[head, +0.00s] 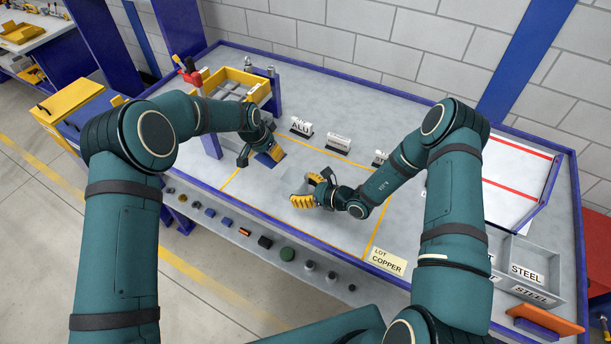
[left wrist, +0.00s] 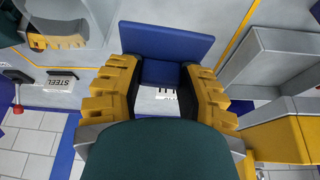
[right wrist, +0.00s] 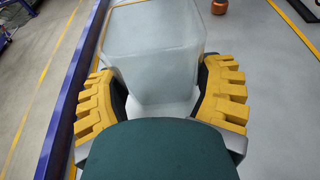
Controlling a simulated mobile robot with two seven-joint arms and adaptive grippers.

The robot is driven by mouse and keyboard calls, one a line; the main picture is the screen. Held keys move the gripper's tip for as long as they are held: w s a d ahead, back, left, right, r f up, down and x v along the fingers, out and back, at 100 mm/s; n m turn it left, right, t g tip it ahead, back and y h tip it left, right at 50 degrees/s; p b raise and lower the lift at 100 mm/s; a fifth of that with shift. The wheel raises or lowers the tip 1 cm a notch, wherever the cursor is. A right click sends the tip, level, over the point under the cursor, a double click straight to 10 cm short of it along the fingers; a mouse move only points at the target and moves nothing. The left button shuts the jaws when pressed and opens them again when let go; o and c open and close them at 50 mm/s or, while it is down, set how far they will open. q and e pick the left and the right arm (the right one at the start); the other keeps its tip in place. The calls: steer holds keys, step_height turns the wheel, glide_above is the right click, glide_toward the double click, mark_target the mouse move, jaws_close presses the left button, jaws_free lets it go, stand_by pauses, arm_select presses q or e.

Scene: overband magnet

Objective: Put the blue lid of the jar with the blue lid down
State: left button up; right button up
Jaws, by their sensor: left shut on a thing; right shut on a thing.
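The blue lid (head: 270,158) is in my left gripper (head: 257,148), over the left part of the marked bench area. In the left wrist view the lid (left wrist: 165,45) is a flat blue plate with a blue part between the yellow fingers (left wrist: 160,88), which are shut on it. The clear jar (head: 296,183) is to the right of the lid, apart from it. My right gripper (head: 306,194) is shut on the jar. In the right wrist view the see-through jar (right wrist: 155,50) fills the space between the fingers (right wrist: 163,92). I cannot tell whether its base touches the bench.
A yellow bin (head: 243,86) stands at the back left. Small label stands, one reading ALU (head: 301,128), line the back. A COPPER label (head: 388,261) lies front right, beyond which are grey STEEL trays (head: 525,255). Several small parts (head: 287,254) line the front ledge.

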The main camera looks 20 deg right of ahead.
mark_target(276, 175)
arm_select(q)
steer(key=shift+n, duration=0.7)
steer(key=shift+t, duration=0.3)
step_height(276, 175, down, 10)
steer(key=shift+a+r, duration=0.1)
steer(key=shift+r, duration=0.05)
steer(key=o, duration=0.8)
steer(key=shift+o, duration=0.2)
